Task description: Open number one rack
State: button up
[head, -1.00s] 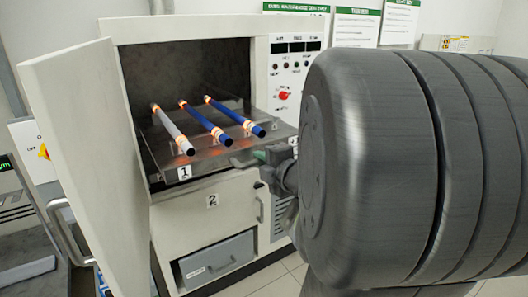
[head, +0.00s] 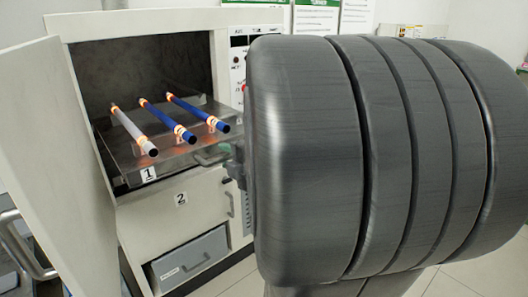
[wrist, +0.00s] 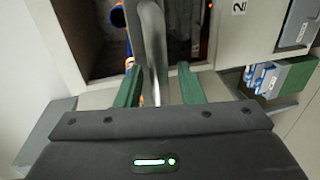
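The number one rack (head: 118,160) is a metal tray with a "1" label, in the open chamber of a white cabinet in the head view. Its front edge appears to sit slightly proud of the opening. Three rods with glowing bands lie on it: a pale rod (head: 134,130) and two blue rods (head: 167,121) (head: 197,110). My gripper (head: 208,156) is at the rack's front right. In the wrist view my gripper's green fingers (wrist: 160,88) are apart, with the curved metal handle (wrist: 152,45) between them and gaps visible beside it. My dark arm hides the cabinet's right side.
Below the rack are a panel labelled "2" (head: 181,199) and a grey drawer (head: 190,258). Pale tiled floor (head: 230,283) shows in front.

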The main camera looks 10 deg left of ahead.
jog(key=p+v, duration=0.3)
jog(key=v, duration=1)
jog(key=shift+d, duration=0.15)
jog(key=shift+s+r, duration=0.1)
dwell(0.4)
jog(key=shift+b+x, duration=1.2)
jog(key=shift+x, duration=3.8)
